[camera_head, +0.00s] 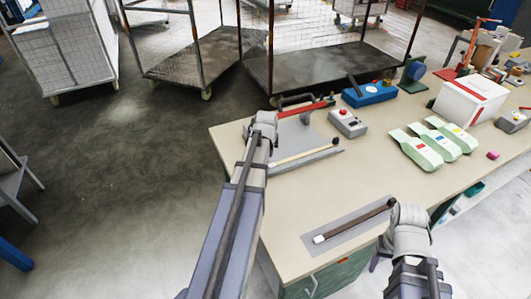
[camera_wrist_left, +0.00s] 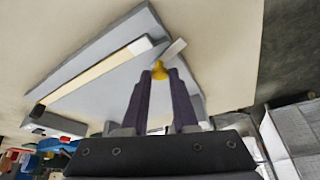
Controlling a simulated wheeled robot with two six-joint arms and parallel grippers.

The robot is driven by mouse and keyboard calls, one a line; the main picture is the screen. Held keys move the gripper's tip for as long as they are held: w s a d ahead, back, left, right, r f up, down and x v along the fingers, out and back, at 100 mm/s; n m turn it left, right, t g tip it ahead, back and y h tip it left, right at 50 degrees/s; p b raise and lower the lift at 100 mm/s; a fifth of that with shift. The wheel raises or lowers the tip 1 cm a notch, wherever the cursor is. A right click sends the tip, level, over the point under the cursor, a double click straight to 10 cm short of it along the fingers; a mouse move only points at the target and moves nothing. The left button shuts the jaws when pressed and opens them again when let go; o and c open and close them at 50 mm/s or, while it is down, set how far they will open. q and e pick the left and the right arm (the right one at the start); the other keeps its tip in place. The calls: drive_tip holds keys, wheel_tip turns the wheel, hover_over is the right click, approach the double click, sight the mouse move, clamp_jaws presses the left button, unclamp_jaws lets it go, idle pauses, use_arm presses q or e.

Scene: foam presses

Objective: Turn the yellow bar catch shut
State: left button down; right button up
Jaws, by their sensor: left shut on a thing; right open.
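In the left wrist view, the yellow catch (camera_wrist_left: 159,69) is a small yellow piece beside a short pale grey tab (camera_wrist_left: 174,50), at the edge of a grey plate (camera_wrist_left: 95,78). My left gripper (camera_wrist_left: 160,78) has its purple fingers closed around the yellow piece. In the head view my left arm hides the catch and the left fingertips. A pale bar (camera_head: 304,155) lies along the plate there. My right gripper (camera_head: 380,254) is open at the right part of the table, mostly behind its wrist, near a dark lever with a white end (camera_head: 352,222).
On the table (camera_head: 375,150) stand a grey box with a red button (camera_head: 347,122), a blue box (camera_head: 370,93), green-white packs (camera_head: 420,150) and a white-red box (camera_head: 468,100). Wheeled carts (camera_head: 190,60) stand behind on the floor. The table's middle is clear.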

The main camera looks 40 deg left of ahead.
use_arm(q)
drive_tip(key=n, duration=0.2)
drive_tip(key=n+g+y, duration=0.1)
drive_tip(key=shift+w+d+n, duration=0.15)
drive_tip(key=shift+w+n, duration=0.05)
drive_tip(key=shift+n, duration=0.2)
drive_tip(key=n+g, duration=0.1)
drive_tip(key=n, duration=0.2)
drive_tip(key=shift+w+n+y, duration=0.15)
drive_tip(key=shift+n+y, duration=0.15)
drive_tip(key=shift+y, duration=0.1)
drive_tip(key=n+g, duration=0.1)
drive_tip(key=n, duration=0.2)
drive_tip(key=shift+w+n+g, duration=0.1)
drive_tip(key=shift+n+g, duration=0.2)
drive_tip(key=shift+g, duration=0.1)
drive_tip(key=shift+d+n+g, duration=0.1)
drive_tip(key=shift+n+g, duration=0.4)
drive_tip(key=shift+n, duration=1.2)
drive_tip(key=c, duration=0.7)
unclamp_jaws()
